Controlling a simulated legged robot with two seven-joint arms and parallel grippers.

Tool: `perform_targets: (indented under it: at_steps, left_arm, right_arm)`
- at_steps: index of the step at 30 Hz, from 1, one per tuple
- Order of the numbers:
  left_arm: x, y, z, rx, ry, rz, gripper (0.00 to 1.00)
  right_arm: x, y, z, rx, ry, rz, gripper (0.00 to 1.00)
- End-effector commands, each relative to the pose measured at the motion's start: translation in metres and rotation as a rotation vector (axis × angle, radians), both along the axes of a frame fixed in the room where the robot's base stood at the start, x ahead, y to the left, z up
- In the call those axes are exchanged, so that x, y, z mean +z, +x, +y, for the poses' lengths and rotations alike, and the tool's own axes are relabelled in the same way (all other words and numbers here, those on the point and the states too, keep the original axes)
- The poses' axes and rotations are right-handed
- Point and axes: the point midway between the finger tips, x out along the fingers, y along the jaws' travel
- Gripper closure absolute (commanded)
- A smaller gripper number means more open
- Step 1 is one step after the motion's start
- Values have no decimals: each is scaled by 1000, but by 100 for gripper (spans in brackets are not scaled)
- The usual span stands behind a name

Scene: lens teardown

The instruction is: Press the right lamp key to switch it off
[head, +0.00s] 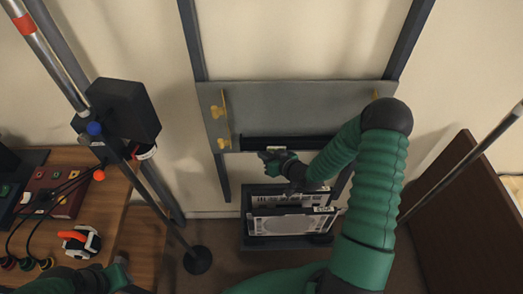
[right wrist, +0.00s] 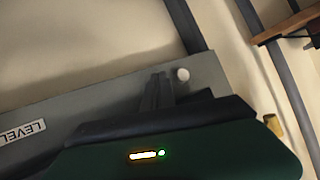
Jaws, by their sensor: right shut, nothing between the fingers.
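My right gripper (head: 266,156) is at the lower edge of a grey board (head: 300,99), its fingers closed and empty. In the right wrist view the dark fingertips (right wrist: 158,90) are together, close to a small white round knob (right wrist: 183,74) on the grey board. I cannot tell whether they touch it. A label reading LEVEL (right wrist: 22,132) shows upside down on the board. I cannot make out which part is the right lamp key. Part of my left arm (head: 95,277) shows at the bottom left; its finger opening cannot be made out.
Yellow clamps (head: 219,112) sit on the board, which hangs between dark uprights. Below is a dark rack (head: 250,239) holding pale framed panels. At left, a wooden table (head: 110,205) holds a red box (head: 68,200), cables and an orange-handled tool (head: 72,235). A dark brown panel (head: 465,200) stands at right.

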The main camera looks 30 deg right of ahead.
Motion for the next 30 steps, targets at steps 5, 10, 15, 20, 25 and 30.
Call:
perform_targets:
  at_steps: [5,10,15,20,25,30]
  left_arm:
    - [2,0,0,0,0,0,64]
    - [3,0,0,0,0,0,64]
    - [3,0,0,0,0,0,64]
    - [5,0,0,0,0,0,64]
    - [6,0,0,0,0,0,64]
    - [6,0,0,0,0,0,64]
  right_arm:
    - [1,-8,6,1,1,1,100]
    - [1,-14,9,-1,0,0,100]
    - [1,-14,9,-1,0,0,100]
    - [1,-23,15,0,1,2,100]
    - [1,-40,26,1,1,1,100]
    - [0,-57,36,1,1,2,100]
